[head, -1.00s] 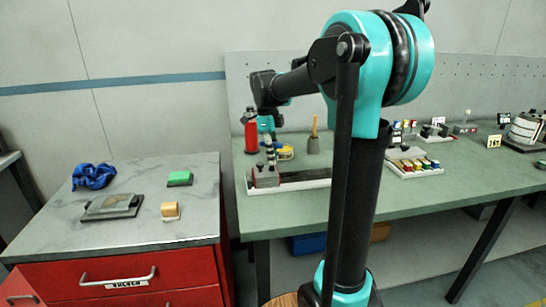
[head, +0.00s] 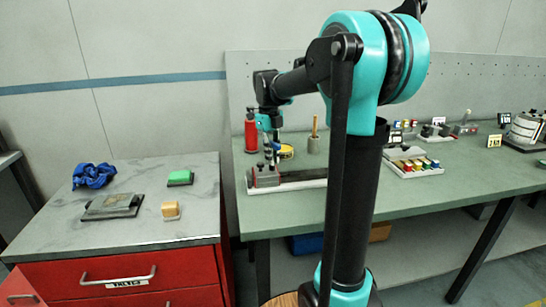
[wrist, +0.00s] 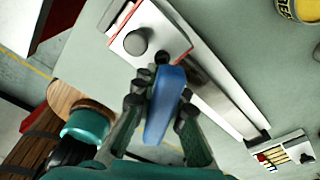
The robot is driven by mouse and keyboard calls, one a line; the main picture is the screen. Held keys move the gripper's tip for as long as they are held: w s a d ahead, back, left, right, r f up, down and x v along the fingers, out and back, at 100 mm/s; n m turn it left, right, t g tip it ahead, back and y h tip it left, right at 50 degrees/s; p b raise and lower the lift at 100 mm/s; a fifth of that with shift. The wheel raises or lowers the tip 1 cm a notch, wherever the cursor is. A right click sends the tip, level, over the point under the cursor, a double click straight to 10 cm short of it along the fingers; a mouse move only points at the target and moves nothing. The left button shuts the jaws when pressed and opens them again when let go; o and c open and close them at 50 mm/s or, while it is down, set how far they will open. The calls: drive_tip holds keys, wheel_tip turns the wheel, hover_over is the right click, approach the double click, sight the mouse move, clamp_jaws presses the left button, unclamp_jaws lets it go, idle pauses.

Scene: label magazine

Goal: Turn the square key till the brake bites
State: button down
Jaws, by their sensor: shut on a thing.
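My gripper (wrist: 160,108) is shut on a blue-handled key (wrist: 162,110), held between the dark finger pads. The key's far end meets a small dark round part (wrist: 161,59) on the grey end block (wrist: 155,25) of the label magazine. I cannot tell whether it is seated there, as the tip is hidden. A dark round knob (wrist: 136,42) stands beside it on the same block. A long metal channel (wrist: 220,90) runs from the block. In the head view, my gripper (head: 271,148) is over the magazine's left end (head: 265,178), at the green bench's left side.
A red bottle (head: 251,133) stands behind the magazine, with a grey cup (head: 314,143) and a yellow tin (head: 286,151) nearby. A white tray of coloured blocks (head: 412,165) lies to the right.

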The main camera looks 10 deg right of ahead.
idle(0.3)
drive_tip(key=shift+f+m, duration=0.1)
drive_tip(key=shift+m, duration=1.5)
drive_tip(key=c, duration=1.5)
unclamp_jaws()
